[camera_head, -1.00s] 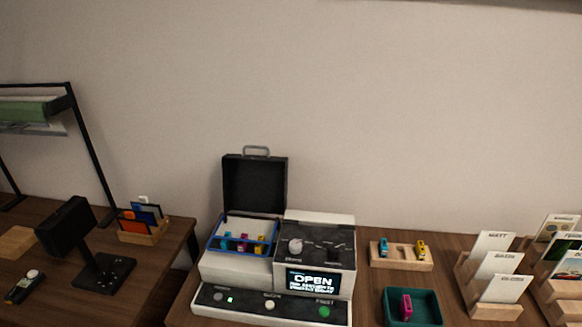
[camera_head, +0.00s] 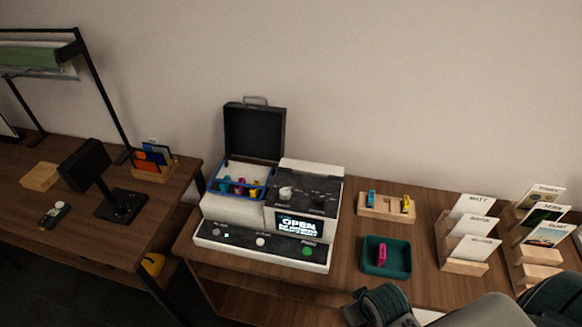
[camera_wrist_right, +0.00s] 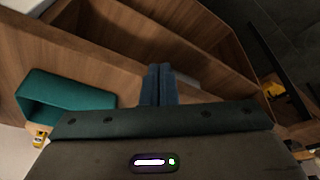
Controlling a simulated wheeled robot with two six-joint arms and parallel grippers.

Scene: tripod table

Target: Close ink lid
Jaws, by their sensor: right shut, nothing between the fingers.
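The black ink lid (camera_head: 254,130) with a metal handle on its top edge stands open and upright at the back of the white printer (camera_head: 234,211) in the head view. Below it, the blue-rimmed ink bay (camera_head: 262,193) is uncovered and holds several coloured cartridges. My right arm comes in at the bottom right of the head view, well apart from the lid. My right gripper (camera_wrist_right: 158,84) shows its fingers together and empty in the wrist view, above the table's front side. My left gripper is out of view.
A teal tray (camera_head: 371,269) with a pink cartridge lies right of the printer; it also shows in the wrist view (camera_wrist_right: 45,95). A wooden holder (camera_head: 387,211) holds a blue and a yellow cartridge. Card stands (camera_head: 464,267) stand further right. A second table (camera_head: 120,235) is left.

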